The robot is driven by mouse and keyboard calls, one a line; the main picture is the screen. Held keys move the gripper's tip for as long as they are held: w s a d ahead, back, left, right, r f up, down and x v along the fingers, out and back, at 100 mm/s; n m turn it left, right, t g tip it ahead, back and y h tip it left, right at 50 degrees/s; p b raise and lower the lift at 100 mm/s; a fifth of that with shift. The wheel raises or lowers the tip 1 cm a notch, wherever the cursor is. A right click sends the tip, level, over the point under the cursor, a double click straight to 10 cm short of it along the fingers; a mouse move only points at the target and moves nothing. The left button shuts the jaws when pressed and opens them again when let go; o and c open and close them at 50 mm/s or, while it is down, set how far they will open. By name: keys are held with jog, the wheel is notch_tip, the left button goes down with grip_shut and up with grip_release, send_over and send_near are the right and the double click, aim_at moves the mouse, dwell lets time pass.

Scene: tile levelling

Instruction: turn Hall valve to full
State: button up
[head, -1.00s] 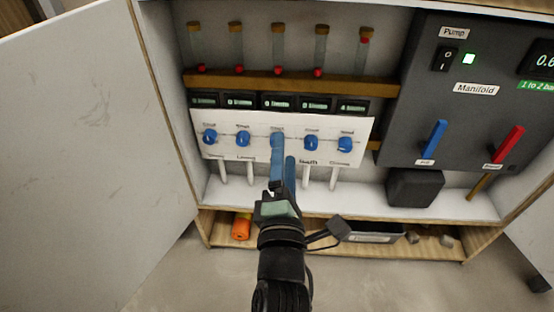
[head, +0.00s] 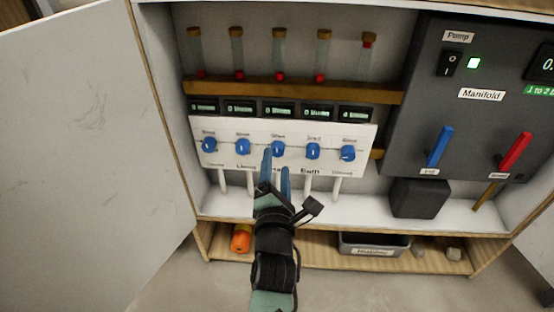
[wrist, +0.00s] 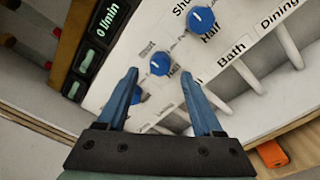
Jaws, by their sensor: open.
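A white valve panel (head: 228,128) carries a row of several blue knobs. The middle knob (head: 278,149) stands left of the one marked Bath; its own name label is mostly hidden by my gripper, so I cannot read Hall in full. My gripper (head: 276,160) is open and empty, with its blue fingertips just in front of and below the middle knob. In the wrist view the fingers (wrist: 159,76) point at a knob (wrist: 160,63) lying between and beyond the tips, apparently apart from them. Its pointer setting is too small to tell.
The Bath knob (head: 313,151) stands close on the right, another knob (head: 243,147) on the left. Small displays (head: 279,110) and glass tubes with red balls sit above. White pipes run below. An open cabinet door (head: 85,150) stands left; a grey pump unit (head: 470,60) is right.

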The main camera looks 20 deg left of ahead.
aim_at(278, 149)
jog(key=shift+b+x, duration=0.35)
jog(key=shift+x, duration=1.1)
grip_shut()
